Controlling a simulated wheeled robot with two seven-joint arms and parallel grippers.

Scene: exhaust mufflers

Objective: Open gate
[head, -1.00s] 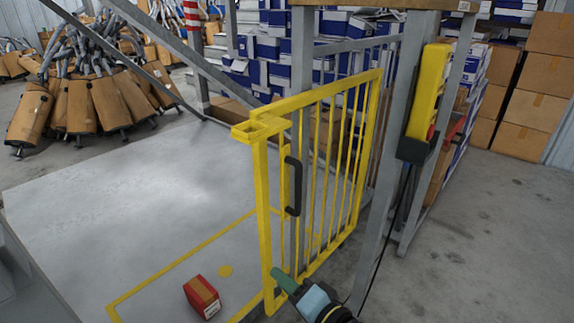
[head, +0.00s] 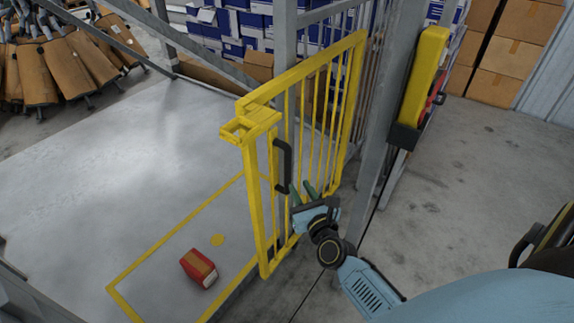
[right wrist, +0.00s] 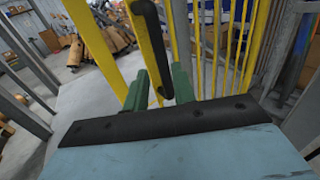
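The yellow barred gate (head: 350,110) stands upright along the right edge of the grey platform. Its black handle (head: 283,165) is a vertical bar near the gate's near end, and it also shows in the right wrist view (right wrist: 150,35). My right gripper (head: 301,187) is just right of the handle's lower end, with green fingers apart and nothing clearly held. In the right wrist view its fingers (right wrist: 162,75) are spread, and the handle's lower end appears in the gap between them. Whether the handle lies within their reach I cannot tell. My left gripper is out of view.
A red box (head: 198,268) lies on the platform (head: 90,190) inside yellow floor lines. A grey post with a yellow control box (head: 427,75) stands right of the gate. Mufflers (head: 70,65) are stacked at the back left. The floor (head: 480,170) to the right is clear.

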